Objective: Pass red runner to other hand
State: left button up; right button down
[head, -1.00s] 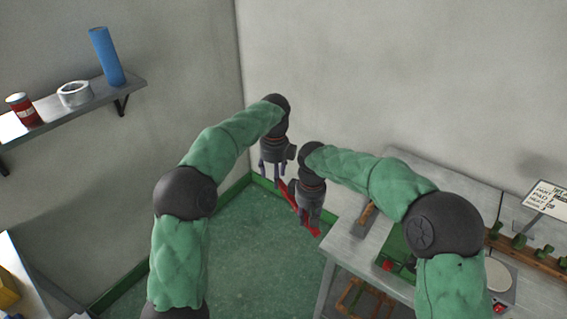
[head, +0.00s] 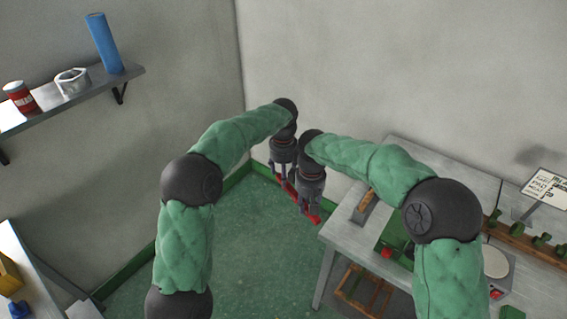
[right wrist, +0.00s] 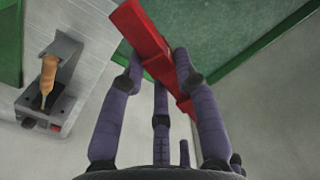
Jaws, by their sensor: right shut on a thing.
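The red runner (head: 314,217) is a long red bar held in the air left of the metal table. My right gripper (head: 311,203) is shut on it, with its lower end sticking out below the fingers. In the right wrist view the runner (right wrist: 143,29) runs slantwise between my right gripper's dark fingers (right wrist: 158,72). My left gripper (head: 284,174) points down at the runner's upper end, close beside my right gripper. Its fingers overlap the red there, and I cannot tell whether they are closed on it.
The metal table (head: 343,247) on the right carries a tool with a wooden handle (head: 364,203), a green device (head: 393,240) and a rack (head: 520,238). A wall shelf (head: 75,98) is at upper left. The green floor (head: 255,265) below the grippers is clear.

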pick_arm(q)
jog(key=shift+f, duration=1.35)
grip_shut()
jog(key=shift+r, duration=0.15)
grip_release()
jog(key=shift+r, duration=0.1)
